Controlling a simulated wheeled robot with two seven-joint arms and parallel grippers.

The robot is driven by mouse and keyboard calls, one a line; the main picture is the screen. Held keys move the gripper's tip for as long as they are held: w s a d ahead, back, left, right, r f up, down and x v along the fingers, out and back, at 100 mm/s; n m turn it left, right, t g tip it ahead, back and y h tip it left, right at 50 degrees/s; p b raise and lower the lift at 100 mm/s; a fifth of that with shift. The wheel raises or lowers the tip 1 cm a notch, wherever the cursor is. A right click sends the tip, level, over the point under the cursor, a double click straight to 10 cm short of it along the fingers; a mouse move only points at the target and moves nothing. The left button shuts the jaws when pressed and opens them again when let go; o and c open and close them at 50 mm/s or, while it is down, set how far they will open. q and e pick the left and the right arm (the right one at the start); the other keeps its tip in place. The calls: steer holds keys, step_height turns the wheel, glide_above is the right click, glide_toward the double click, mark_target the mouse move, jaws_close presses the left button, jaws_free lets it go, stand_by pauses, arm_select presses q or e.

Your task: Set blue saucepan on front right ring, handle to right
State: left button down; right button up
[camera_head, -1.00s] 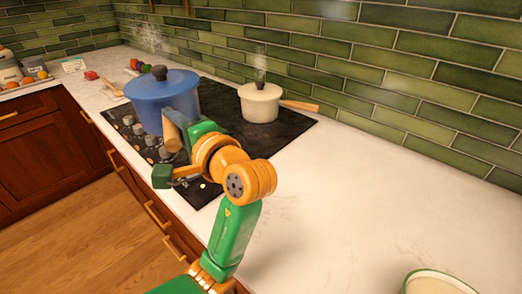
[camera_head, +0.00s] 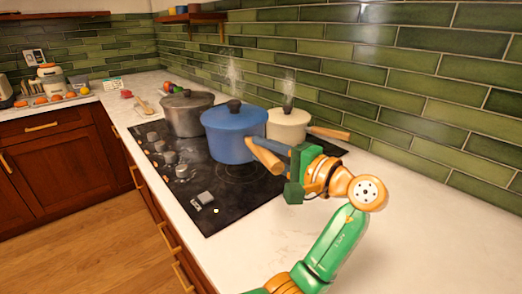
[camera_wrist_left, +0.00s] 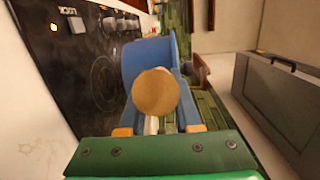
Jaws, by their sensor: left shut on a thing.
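The blue saucepan (camera_head: 230,145) with its dark-knobbed lid is over the right part of the black hob (camera_head: 205,205), in front of a cream pan (camera_head: 289,127). Its wooden handle (camera_head: 263,157) points right and toward me. My left gripper (camera_head: 285,160) is shut on this handle. In the left wrist view the handle's round end (camera_wrist_left: 156,92) faces the camera, with the blue pan (camera_wrist_left: 146,52) behind it. A ring outline (camera_head: 238,171) shows at the pan's near side. I cannot tell whether the pan's base touches the hob. My right gripper is not in view.
A dark grey pot (camera_head: 187,113) stands at the left of the hob. The cream pan's wooden handle (camera_head: 328,132) sticks out right, close behind my left gripper. Several knobs line the hob's front edge. The white counter (camera_head: 430,215) on the right is clear.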

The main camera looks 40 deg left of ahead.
arm_select(q)
steer(key=w+a+f, duration=0.1)
steer(key=f, duration=0.2)
steer(key=w+a+f, duration=0.1)
steer(key=w+f, duration=0.1)
steer(key=f, duration=0.1)
steer(key=w+a+f+p, duration=0.1)
steer(key=f, duration=0.2)
steer(key=shift+w+a, duration=0.15)
steer(key=shift+a, duration=0.05)
steer(key=c, duration=1)
jaws_free()
steer(key=shift+f, duration=0.15)
steer(key=o, duration=0.4)
steer(key=shift+d, duration=0.1)
steer(key=shift+s+d, duration=0.1)
steer(key=shift+s, duration=0.1)
steer(key=shift+w+d, duration=0.1)
steer(key=d+b, duration=0.1)
steer(key=d, duration=0.3)
steer(key=d+b, duration=0.2)
steer(key=d, duration=0.1)
steer(key=d+b, duration=0.1)
steer(key=d, duration=0.3)
steer(key=shift+d+r, duration=0.35)
steer(key=shift+r, duration=0.05)
